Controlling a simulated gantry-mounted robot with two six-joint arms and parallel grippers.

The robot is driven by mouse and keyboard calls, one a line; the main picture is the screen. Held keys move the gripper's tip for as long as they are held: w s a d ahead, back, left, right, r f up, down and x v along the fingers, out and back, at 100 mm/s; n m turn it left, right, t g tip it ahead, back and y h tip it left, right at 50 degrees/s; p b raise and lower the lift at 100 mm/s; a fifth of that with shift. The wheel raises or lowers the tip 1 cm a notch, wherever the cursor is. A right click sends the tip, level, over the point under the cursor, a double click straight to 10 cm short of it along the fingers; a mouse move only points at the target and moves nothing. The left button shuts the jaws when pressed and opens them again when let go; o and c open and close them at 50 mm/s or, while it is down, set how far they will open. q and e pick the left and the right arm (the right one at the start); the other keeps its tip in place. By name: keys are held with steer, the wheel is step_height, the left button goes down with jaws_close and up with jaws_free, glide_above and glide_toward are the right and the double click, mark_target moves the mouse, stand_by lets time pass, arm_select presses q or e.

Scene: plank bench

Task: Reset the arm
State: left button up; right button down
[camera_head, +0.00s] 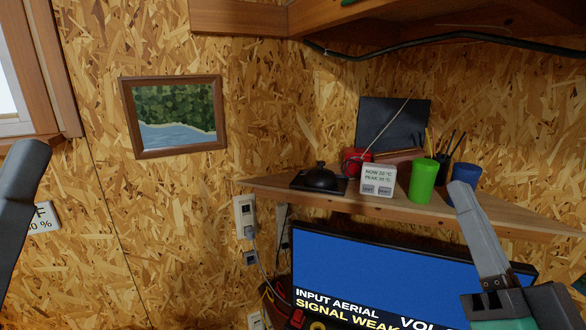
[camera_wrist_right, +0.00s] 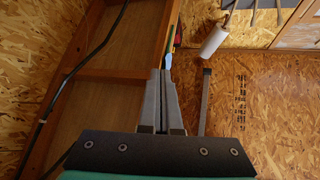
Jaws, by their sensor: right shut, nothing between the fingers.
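My right gripper (camera_head: 463,187) rises from the lower right corner in the head view. Its grey fingers are shut with nothing between them, pointing up and left in front of the corner shelf. In the right wrist view the same fingers (camera_wrist_right: 161,75) lie side by side, closed and empty, in front of wooden boards. A grey part of my left gripper (camera_head: 28,160) shows at the left edge of the head view, in front of the wall. Only this piece is in view, so its opening cannot be made out.
A lit screen (camera_head: 370,275) stands below. An upper shelf (camera_head: 340,18) overhangs. The wall below the picture (camera_head: 175,113) is clear.

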steer(key=s+a+r+n+t+y, duration=0.1)
steer(key=s+r+n+t+y, duration=0.1)
steer(key=s+r+n, duration=0.6)
step_height(320, 180, up, 20)
steer(key=s+m+p, duration=0.1)
steer(key=m+p, duration=0.1)
steer(key=p, duration=1.8)
steer(key=shift+f, duration=0.25)
steer(key=shift+s, duration=0.1)
